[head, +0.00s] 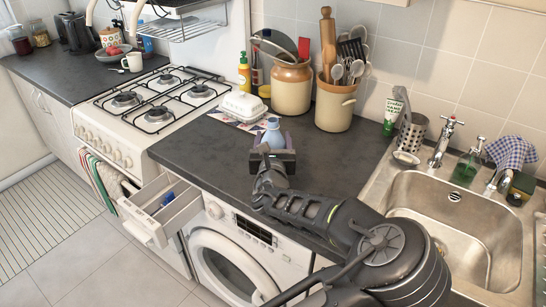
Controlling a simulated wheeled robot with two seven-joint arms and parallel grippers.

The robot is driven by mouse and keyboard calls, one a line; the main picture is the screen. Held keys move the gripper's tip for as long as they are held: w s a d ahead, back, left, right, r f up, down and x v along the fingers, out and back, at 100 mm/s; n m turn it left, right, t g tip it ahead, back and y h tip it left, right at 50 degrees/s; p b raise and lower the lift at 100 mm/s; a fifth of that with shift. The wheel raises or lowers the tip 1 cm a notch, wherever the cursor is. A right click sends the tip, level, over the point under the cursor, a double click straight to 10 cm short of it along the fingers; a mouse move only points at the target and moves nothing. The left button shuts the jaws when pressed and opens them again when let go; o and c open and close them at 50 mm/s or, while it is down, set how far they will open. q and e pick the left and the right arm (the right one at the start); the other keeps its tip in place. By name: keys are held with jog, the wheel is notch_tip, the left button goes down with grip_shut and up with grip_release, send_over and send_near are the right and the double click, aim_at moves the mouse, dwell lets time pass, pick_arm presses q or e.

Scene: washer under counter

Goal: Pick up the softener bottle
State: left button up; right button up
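The softener bottle (272,136) is light blue and stands upright on the dark counter, above the washing machine. Its lower part is hidden behind my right gripper (272,143). My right arm comes in from the lower right, and its gripper is at the bottle, with dark finger parts on both sides of it. I cannot tell whether the fingers touch the bottle or are closed on it. My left gripper is not in view.
A butter dish (243,106) is behind the bottle to the left. Utensil crocks (291,90) stand against the wall. The sink (455,222) is at right; the counter right of the bottle is clear.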

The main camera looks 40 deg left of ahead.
pick_arm(q)
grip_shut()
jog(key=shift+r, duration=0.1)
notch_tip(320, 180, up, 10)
jog(key=shift+p, duration=0.3)
dwell(0.8)
